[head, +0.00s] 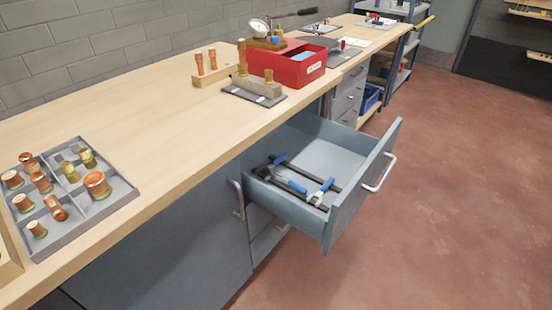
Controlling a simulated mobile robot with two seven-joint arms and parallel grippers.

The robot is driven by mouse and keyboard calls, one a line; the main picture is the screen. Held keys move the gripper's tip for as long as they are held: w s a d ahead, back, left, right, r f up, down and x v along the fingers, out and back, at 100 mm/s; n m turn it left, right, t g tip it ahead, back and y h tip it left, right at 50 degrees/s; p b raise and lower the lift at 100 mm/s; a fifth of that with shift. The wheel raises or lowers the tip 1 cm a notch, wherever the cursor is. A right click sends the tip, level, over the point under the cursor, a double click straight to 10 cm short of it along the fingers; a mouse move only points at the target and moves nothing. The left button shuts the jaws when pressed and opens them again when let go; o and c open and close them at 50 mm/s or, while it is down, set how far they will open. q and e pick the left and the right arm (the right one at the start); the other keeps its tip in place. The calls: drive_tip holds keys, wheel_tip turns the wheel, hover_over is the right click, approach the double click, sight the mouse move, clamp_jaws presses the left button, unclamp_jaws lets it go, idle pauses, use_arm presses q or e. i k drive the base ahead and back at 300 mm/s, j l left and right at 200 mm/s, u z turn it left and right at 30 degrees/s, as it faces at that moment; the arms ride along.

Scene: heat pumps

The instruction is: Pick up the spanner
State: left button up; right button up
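A grey drawer (350,200) stands open below the workbench, right of centre in the head view. Inside it, near its front left, lie several tools with blue and dark parts. One with a silvery head and blue grip (320,190) looks like the spanner, though it is small and overlaps the others. Dark bar tools with blue parts (279,160), perhaps clamps, lie beside and partly under it. Neither my left nor my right gripper is in view.
The wooden workbench (150,110) runs along the grey wall. A grey tray (115,190) of copper fittings sits at the left. A red toolbox (295,70) and a wooden block with copper pipes (215,75) stand further back. The reddish floor (450,200) right of the drawer is clear.

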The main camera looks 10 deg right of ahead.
sight(289, 183)
drive_tip(key=i+l, duration=0.1)
drive_tip(key=l, duration=0.5)
drive_tip(key=i+l+u, duration=0.1)
drive_tip(key=l, duration=1.15)
drive_tip(key=i+u, duration=0.05)
